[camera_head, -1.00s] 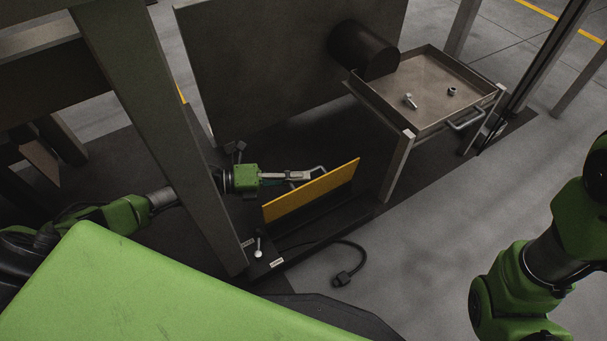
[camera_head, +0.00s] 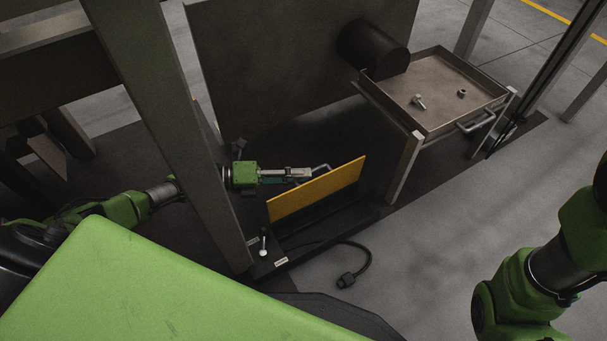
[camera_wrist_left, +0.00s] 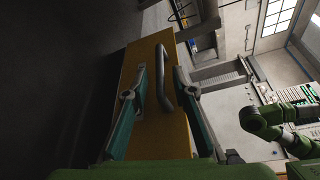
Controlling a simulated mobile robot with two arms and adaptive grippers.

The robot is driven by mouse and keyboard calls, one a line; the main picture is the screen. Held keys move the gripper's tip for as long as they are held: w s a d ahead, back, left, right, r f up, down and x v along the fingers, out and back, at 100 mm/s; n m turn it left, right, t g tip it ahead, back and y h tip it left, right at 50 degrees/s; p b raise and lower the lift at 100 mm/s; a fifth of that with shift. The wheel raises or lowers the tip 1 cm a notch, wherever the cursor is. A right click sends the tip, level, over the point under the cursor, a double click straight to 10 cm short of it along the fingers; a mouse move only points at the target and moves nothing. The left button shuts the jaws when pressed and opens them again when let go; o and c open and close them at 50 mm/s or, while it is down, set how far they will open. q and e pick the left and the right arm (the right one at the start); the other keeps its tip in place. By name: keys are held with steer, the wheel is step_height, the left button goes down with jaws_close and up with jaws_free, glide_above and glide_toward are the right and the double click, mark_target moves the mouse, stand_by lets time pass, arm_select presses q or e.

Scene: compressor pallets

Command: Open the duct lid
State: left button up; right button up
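The yellow duct lid (camera_head: 317,190) stands steeply on edge above the dark floor-level duct in the head view. A grey bar handle (camera_head: 322,167) is on its far side. My left gripper (camera_head: 308,174) is at that handle, behind the lid. In the left wrist view the lid (camera_wrist_left: 155,135) fills the middle, and the handle (camera_wrist_left: 190,92) shows between and beyond the fingers of my left gripper (camera_wrist_left: 161,88). The fingers are apart, and a gap shows between them. Whether either finger touches the handle is unclear. My right arm is at the right edge; its gripper is out of view.
A metal tray table (camera_head: 440,90) with a bolt (camera_head: 418,102) and a nut (camera_head: 461,93) stands at the back right. A grey post (camera_head: 165,130) crosses in front of my left arm. A cable with a plug (camera_head: 346,281) lies on the open floor.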

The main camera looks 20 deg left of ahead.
arm_select(q)
steer(key=v, duration=1)
steer(key=shift+a, duration=0.25)
steer(key=shift+s, duration=0.1)
